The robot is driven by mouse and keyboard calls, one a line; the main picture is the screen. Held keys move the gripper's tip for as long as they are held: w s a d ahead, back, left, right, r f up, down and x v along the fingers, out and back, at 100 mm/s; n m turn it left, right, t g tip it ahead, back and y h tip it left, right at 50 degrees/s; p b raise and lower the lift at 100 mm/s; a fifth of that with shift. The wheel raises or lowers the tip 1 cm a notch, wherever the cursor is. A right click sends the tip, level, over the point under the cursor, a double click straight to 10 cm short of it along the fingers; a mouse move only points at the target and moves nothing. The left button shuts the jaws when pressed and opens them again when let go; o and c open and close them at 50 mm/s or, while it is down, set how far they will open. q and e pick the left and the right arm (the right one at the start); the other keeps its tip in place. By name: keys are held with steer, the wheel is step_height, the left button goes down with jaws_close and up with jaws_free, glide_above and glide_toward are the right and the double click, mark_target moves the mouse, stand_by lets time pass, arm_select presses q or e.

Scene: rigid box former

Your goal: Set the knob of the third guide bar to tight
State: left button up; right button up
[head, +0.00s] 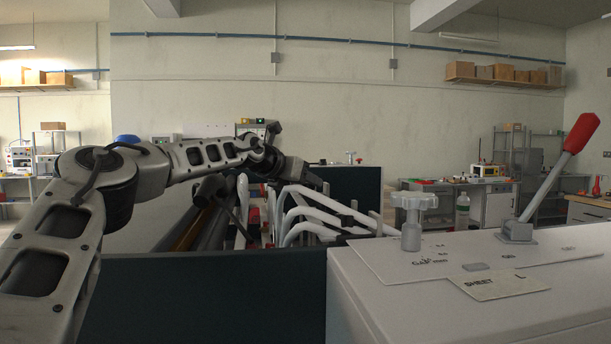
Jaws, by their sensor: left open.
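Several white curved guide bars (318,208) stand side by side inside the machine, in the middle of the head view. My left arm reaches over from the left, and my left gripper (312,182) is at the upper ends of these bars. Its jaws are open, but the fingertips are small and dark, so I cannot tell whether they touch a bar or knob. I cannot make out the third guide bar's knob or its setting; the arm and nearby bars crowd that spot. My right gripper is not in view.
A white cabinet top (560,248) at the right carries a white star knob (412,218) beside "GAP" lettering and a red-handled lever (560,165). A dark panel (210,300) stands in front of the bars. Dark rollers (207,205) lie left of the bars.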

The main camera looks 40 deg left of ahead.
arm_select(q)
steer(key=shift+w+f, duration=0.25)
steer(key=shift+w, duration=0.25)
steer(key=c, duration=1)
steer(key=shift+a, duration=0.1)
steer(key=shift+h, duration=0.3)
steer(key=shift+m+h, duration=0.3)
steer(key=shift+m, duration=0.2)
steer(key=shift+h, duration=0.3)
steer(key=shift+m, duration=0.3)
